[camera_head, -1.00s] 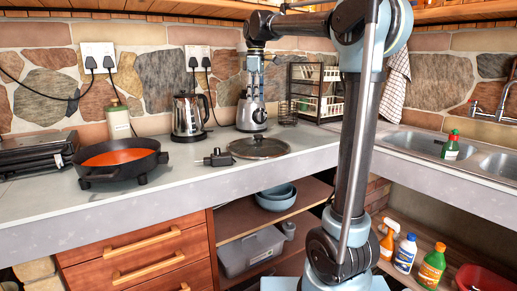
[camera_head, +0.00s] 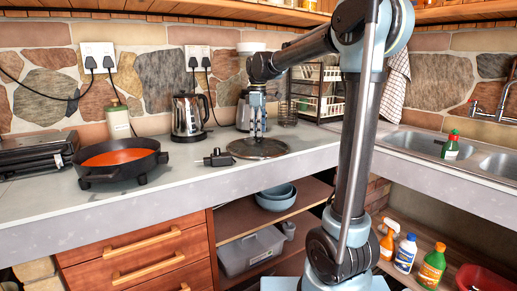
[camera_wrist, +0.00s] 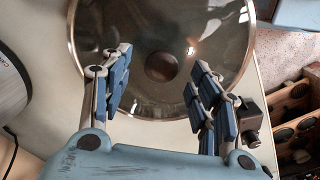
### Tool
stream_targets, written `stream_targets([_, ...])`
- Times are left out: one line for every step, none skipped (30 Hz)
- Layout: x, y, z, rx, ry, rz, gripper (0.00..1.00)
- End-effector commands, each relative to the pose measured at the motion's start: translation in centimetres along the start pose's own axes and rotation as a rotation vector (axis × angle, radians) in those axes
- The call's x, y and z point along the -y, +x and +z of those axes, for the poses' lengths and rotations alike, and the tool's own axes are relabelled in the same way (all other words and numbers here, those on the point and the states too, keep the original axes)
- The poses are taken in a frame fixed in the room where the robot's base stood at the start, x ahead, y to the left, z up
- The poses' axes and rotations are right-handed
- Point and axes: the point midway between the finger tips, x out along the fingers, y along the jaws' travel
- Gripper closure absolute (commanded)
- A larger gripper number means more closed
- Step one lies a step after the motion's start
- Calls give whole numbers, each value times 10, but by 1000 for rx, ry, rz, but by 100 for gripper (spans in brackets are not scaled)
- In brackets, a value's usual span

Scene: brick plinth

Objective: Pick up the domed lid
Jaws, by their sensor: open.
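The domed lid (camera_head: 244,151) is a round glass lid with a metal rim, lying on the counter right of the pan. In the wrist view the lid (camera_wrist: 160,105) fills the top middle, with its round dark knob (camera_wrist: 161,66) near the centre. My gripper (camera_head: 258,133) is above the lid, pointing down. In the wrist view my gripper (camera_wrist: 158,68) is open, its blue-padded fingers on either side of the knob's line and nothing between them. I cannot tell whether the fingertips are level with the knob.
A black pan (camera_head: 119,167) with red-orange contents stands to the left. A dark small object (camera_head: 217,158) lies at the lid's left edge. A kettle (camera_head: 189,118) and a grey appliance (camera_head: 243,112) stand behind. A wire rack (camera_head: 330,100) and sink (camera_head: 415,143) are to the right.

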Motion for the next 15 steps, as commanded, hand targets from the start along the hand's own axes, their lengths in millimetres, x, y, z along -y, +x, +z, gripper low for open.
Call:
stream_targets([0, 7, 1, 0, 0, 0, 44])
stream_targets([0, 11, 1, 0, 0, 0, 44])
stream_targets([0, 15, 0, 0, 0, 0, 44])
stream_targets([0, 18, 1, 0, 0, 0, 44])
stream_targets([0, 20, 1, 0, 0, 0, 44])
stream_targets([0, 22, 1, 0, 0, 0, 44])
stream_targets([0, 23, 1, 0, 0, 0, 44])
stream_targets([0, 23, 1, 0, 0, 0, 44])
stream_targets([0, 24, 1, 0, 0, 0, 44])
stream_targets([0, 24, 1, 0, 0, 0, 44])
stream_targets([0, 24, 1, 0, 0, 0, 44])
stream_targets([0, 24, 1, 0, 0, 0, 44])
stream_targets([0, 24, 1, 0, 0, 0, 44])
stream_targets([0, 24, 1, 0, 0, 0, 44])
stream_targets([0, 24, 1, 0, 0, 0, 51])
